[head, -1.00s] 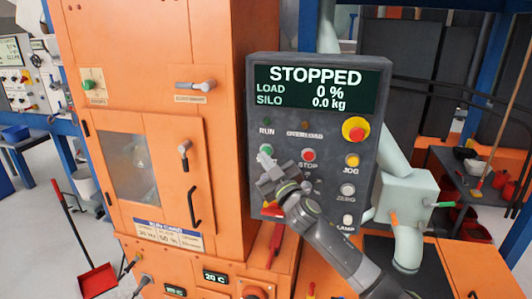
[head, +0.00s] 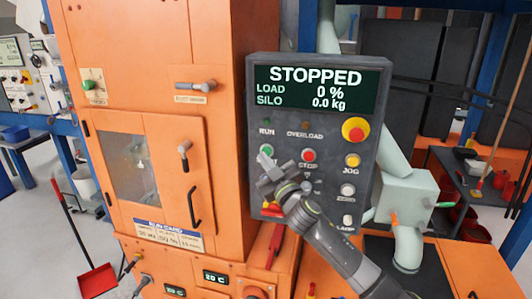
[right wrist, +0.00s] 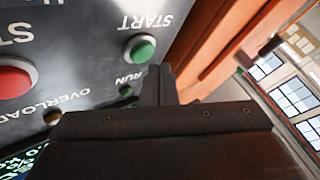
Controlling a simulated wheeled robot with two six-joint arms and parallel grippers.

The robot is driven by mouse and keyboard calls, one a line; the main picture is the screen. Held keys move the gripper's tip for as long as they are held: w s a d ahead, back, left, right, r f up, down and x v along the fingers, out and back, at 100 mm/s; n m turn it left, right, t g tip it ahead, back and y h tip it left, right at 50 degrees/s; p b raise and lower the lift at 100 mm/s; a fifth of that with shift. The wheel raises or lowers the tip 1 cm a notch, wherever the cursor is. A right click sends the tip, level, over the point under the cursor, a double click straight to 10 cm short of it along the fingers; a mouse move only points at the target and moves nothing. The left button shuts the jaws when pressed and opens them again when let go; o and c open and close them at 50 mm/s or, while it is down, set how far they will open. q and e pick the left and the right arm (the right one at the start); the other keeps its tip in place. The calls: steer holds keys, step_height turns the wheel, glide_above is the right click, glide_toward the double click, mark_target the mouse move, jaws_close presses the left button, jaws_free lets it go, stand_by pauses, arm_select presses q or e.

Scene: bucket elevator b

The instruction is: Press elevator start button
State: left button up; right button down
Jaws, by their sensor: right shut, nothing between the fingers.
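The green START button (head: 267,149) is on the left of the dark control panel (head: 320,122), partly behind my right gripper. In the right wrist view the whole green button (right wrist: 140,48) shows upside down, with its START label beside it. My right gripper (head: 264,158) is shut and empty, its tips close at the button's lower edge. In the wrist view the shut fingers (right wrist: 158,84) appear just beside the button; I cannot tell whether they touch it. The panel display (head: 316,89) reads STOPPED, load 0 %, silo 0.0 kg. My left gripper is out of view.
A red STOP button (head: 309,156) is right of START. A red emergency button (head: 355,130), a yellow JOG button (head: 352,160) and a ZERO button (head: 347,190) line the panel's right side. An orange cabinet (head: 220,110) stands close on the left.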

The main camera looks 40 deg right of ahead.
steer(key=shift+w+d, duration=0.1)
steer(key=shift+d, duration=0.05)
stand_by(0.5)
steer(key=shift+w+d, duration=0.2)
steer(key=shift+w+d+b, duration=0.25)
steer(key=shift+d+b, duration=0.05)
steer(key=shift+b, duration=0.25)
stand_by(0.5)
stand_by(0.3)
steer(key=shift+s+a, duration=0.55)
steer(key=shift+a, duration=0.1)
steer(key=s+a+p, duration=0.2)
steer(key=s+a, duration=0.1)
steer(key=shift+s+a, duration=0.1)
steer(key=shift+a, duration=0.3)
stand_by(0.8)
